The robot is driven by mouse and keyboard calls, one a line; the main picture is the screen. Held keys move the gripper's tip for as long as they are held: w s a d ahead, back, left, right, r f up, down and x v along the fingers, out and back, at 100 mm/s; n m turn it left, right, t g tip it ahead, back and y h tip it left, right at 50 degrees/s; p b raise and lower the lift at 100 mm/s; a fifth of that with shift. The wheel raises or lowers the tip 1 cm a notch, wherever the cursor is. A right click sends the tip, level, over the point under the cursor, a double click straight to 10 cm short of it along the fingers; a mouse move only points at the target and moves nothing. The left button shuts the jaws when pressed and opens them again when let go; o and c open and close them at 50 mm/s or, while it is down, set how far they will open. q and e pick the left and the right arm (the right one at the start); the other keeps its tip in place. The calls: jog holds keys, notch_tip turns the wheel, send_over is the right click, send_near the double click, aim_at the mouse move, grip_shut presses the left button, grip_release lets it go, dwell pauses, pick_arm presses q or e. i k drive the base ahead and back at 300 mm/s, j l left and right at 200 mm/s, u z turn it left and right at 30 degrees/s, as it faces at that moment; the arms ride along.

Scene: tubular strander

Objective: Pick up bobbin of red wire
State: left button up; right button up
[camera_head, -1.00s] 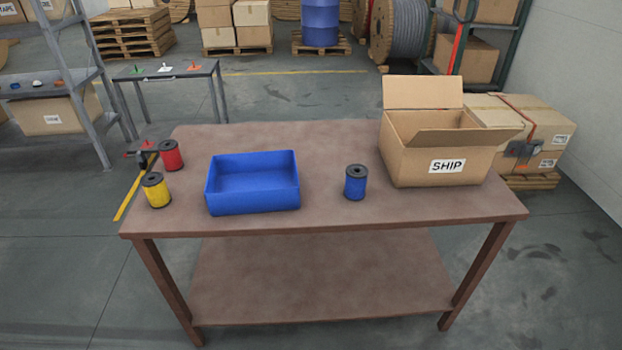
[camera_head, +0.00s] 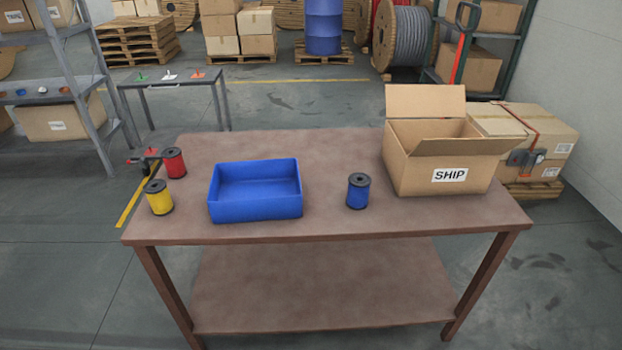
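The bobbin of red wire (camera_head: 174,163) stands upright near the left edge of the brown table (camera_head: 330,222), behind the bobbin of yellow wire (camera_head: 160,198). It has dark end flanges. A small red and black object (camera_head: 145,160) sits just left of it; I cannot tell what it is. A bobbin of blue wire (camera_head: 357,192) stands upright right of the middle of the table. Neither of my grippers shows in the head view.
An empty-looking blue bin (camera_head: 255,205) sits left of the table's middle. An open SHIP carton (camera_head: 445,170) stands at the right end. A grey shelf (camera_head: 88,110) and small table (camera_head: 170,79) stand behind at left. The floor in front is clear.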

aim_at(172, 157)
jog(key=j+z, duration=0.1)
jog(key=z, duration=0.2)
jog(key=j+z, duration=0.15)
jog(key=z, duration=0.15)
jog(key=j+z, duration=0.3)
jog(key=j, duration=0.7)
jog(key=j+z, duration=0.3)
jog(key=j, duration=0.75)
